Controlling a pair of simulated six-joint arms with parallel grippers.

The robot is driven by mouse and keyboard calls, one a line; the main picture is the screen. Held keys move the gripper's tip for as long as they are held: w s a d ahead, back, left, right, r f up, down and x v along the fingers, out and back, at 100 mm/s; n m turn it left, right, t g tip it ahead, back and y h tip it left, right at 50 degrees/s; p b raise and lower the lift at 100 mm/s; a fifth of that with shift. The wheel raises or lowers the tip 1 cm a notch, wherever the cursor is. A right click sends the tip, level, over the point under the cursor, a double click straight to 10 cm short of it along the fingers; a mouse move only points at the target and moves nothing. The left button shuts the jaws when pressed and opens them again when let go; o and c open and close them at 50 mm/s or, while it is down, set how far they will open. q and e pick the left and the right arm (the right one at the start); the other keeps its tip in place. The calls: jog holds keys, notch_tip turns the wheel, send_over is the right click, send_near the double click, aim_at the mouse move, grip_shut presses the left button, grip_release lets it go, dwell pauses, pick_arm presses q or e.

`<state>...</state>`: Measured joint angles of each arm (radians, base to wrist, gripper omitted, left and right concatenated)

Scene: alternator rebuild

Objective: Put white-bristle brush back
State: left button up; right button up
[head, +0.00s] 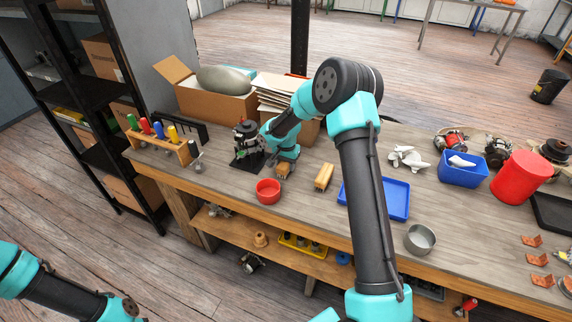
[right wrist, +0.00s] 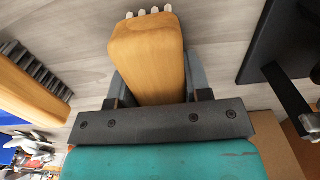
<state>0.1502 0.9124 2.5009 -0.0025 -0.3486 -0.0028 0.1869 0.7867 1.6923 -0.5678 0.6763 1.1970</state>
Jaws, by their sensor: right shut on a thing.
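The white-bristle brush (right wrist: 148,62) has a wooden block handle, and its pale bristles show at the top of the right wrist view. My right gripper (right wrist: 158,92) is shut around the block, with one dark finger on each side. In the head view the brush (head: 283,172) is low over the bench, left of a second wooden brush (head: 324,177); I cannot tell if it touches the bench. That second brush has dark bristles in the right wrist view (right wrist: 30,88). Of my left arm only links show at the lower left; its gripper is out of view.
A red bowl (head: 268,191) stands in front of the held brush. A black stand with a part (head: 247,150) is just left, and cardboard boxes (head: 215,106) stand behind. A blue tray (head: 397,199) lies to the right. A rack of coloured-handle tools (head: 159,146) is farther left.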

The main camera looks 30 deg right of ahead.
jog(key=shift+f, duration=0.15)
jog(key=o, duration=0.9)
notch_tip(320, 180, up, 12)
jog(key=shift+r, duration=0.15)
dwell(0.5)
